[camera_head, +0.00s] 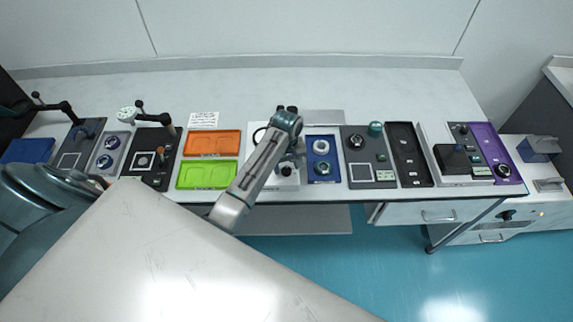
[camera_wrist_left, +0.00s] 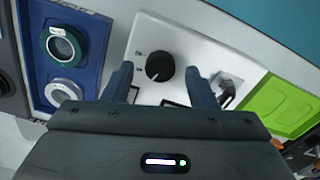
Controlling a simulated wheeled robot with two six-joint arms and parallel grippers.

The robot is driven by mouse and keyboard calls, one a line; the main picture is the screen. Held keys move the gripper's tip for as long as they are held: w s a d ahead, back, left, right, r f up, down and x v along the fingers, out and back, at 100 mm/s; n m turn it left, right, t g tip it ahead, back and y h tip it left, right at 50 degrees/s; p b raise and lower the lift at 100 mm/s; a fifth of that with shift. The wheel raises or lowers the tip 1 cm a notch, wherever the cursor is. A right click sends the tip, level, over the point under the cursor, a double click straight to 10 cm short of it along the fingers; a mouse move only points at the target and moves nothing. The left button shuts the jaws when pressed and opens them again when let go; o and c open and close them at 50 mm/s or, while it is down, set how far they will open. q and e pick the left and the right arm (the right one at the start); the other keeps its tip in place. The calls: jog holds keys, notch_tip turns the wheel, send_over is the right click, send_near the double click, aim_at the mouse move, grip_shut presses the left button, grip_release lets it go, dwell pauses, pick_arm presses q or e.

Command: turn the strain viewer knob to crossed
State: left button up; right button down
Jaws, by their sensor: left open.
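The strain viewer is a white unit with a round black knob (camera_wrist_left: 160,66). Its white panel (camera_wrist_left: 190,45) shows in the left wrist view, with small dark marks beside the knob. A small white mark on the knob points toward the lower left in that view. In the head view the white unit (camera_head: 286,184) is partly hidden under my left arm. My left gripper (camera_wrist_left: 159,82) is open, with one finger on each side of the knob. It holds nothing, and I cannot tell whether the fingers touch the knob. My right gripper is not in view.
A blue tray (camera_head: 323,142) with ring-shaped parts lies right of the unit. Orange (camera_head: 212,143) and lime green (camera_head: 207,174) trays lie to its left. A dark panel (camera_head: 368,157) stands farther right. The bench behind is mostly clear.

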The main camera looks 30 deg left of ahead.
pick_arm(q)
jog(key=shift+f, duration=0.65)
jog(key=c, duration=1)
jog(key=shift+o, duration=0.2)
jog(key=shift+m, duration=0.5)
jog(key=m, duration=0.6)
jog(key=shift+m, duration=0.3)
jog(key=m, duration=0.7)
jog(key=shift+r, duration=0.1)
